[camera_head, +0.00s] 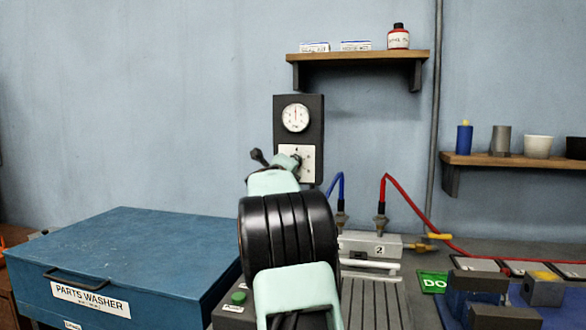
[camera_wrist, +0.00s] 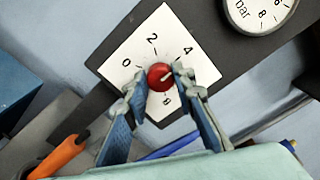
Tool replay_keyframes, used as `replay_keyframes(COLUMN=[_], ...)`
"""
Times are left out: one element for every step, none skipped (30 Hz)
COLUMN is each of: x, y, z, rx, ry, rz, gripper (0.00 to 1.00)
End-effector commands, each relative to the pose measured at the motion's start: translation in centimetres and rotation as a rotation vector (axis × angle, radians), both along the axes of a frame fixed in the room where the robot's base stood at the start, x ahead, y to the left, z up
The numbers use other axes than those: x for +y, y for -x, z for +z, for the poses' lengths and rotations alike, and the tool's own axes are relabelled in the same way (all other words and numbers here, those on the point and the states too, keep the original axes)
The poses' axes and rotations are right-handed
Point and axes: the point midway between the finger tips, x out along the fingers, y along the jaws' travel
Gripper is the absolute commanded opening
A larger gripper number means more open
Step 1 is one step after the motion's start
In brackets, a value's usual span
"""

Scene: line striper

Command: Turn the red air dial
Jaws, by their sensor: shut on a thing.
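The red air dial (camera_wrist: 160,77) is a round red knob with a pale pointer line, on a white scale plate (camera_wrist: 124,48) marked 0, 2, 4 and 8. Its pointer line slants toward the upper right, near the 4 side. My gripper (camera_wrist: 159,82) is shut on the dial, with one finger on each side of it. In the head view my gripper (camera_head: 290,163) is in front of the white scale plate (camera_head: 308,160), and the red dial is hidden behind it.
A round pressure gauge (camera_head: 296,117) sits above the dial on the dark panel (camera_head: 314,132). Blue (camera_head: 337,187) and red (camera_head: 398,189) hoses rise to the right. A blue parts washer (camera_head: 130,255) stands left. A shelf (camera_head: 358,55) hangs above.

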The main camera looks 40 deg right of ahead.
Motion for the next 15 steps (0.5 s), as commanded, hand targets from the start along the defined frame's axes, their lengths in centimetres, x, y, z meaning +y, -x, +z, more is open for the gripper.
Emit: replay_keyframes(x=[0.01,0.01,0.01,0.01,0.01,0.01,0.01,0.01,0.01,0.01,0.01,0.01,0.01,0.01,0.00], y=[-0.02,-0.01,-0.01,-0.01,-0.01,-0.01,-0.01,-0.01,-0.01,-0.01,-0.01,-0.01,-0.01,-0.01,0.00], z=[-0.04,-0.04,-0.04,-0.04,-0.04,-0.04,-0.04,-0.04,-0.04,-0.04,-0.04,-0.04,-0.04,-0.04,-0.03], rx=[-0.001,-0.001,-0.001,-0.001,-0.001,-0.001,-0.001,-0.001,0.000,0.000,0.000,0.000,0.000,0.000,0.000], ry=[-0.002,-0.002,-0.002,-0.002,-0.002,-0.002,-0.002,-0.002,-0.001,-0.001,-0.001,-0.001,-0.001,-0.001,-0.001], rz=[0.000,0.000,0.000,0.000,0.000,0.000,0.000,0.000,0.000,0.000,0.000,0.000,0.000,0.000,0.000], gripper=[0.00,0.00,0.00,0.00,0.00,0.00,0.00,0.00,0.00,0.00,0.27,0.31,0.35,0.38,0.41])
